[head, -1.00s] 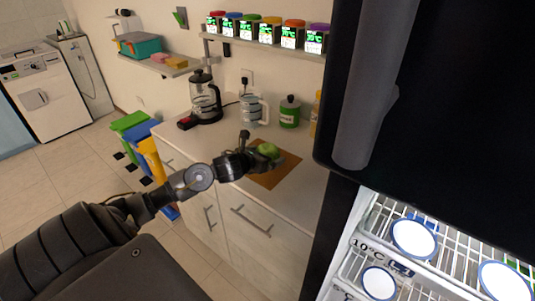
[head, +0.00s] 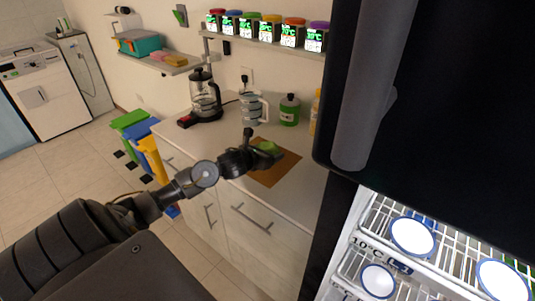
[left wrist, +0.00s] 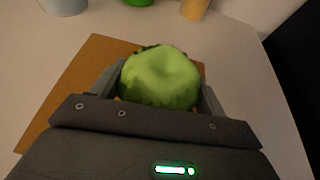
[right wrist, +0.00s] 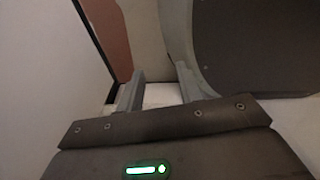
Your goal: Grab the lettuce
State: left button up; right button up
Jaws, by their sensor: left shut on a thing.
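The lettuce (head: 267,148) is a round green head at the brown cutting board on the counter. In the left wrist view the lettuce (left wrist: 161,79) sits between the two fingers of my left gripper (left wrist: 160,95), which is shut on it. The gripper also shows in the head view (head: 257,152) and hides part of the lettuce. Whether the lettuce touches the board is hard to tell. My right gripper (right wrist: 158,92) shows only in the right wrist view, with its fingers apart and nothing between them.
The brown board (head: 279,169) lies on the white counter (head: 312,190). Behind it stand a coffee maker (head: 205,98), a glass jug (head: 252,108) and a green jar (head: 289,110). The open black fridge (head: 450,90) blocks the right side, with plates on its racks (head: 440,250).

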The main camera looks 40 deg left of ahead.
pick_arm(q)
jog(key=shift+r, duration=0.1)
jog(key=shift+r, duration=0.2)
notch_tip(320, 180, up, 2)
jog(key=shift+r+b, duration=0.15)
jog(key=shift+b, duration=0.25)
jog(key=s+d+r, duration=0.2)
jog(key=s+r, duration=0.3)
jog(key=s, duration=0.1)
jog(key=s+d+r+p, duration=0.1)
jog(key=s+d+r, duration=0.1)
jog(key=s+r, duration=0.3)
jog(key=shift+s+d, duration=0.4)
jog(key=shift+s, duration=0.7)
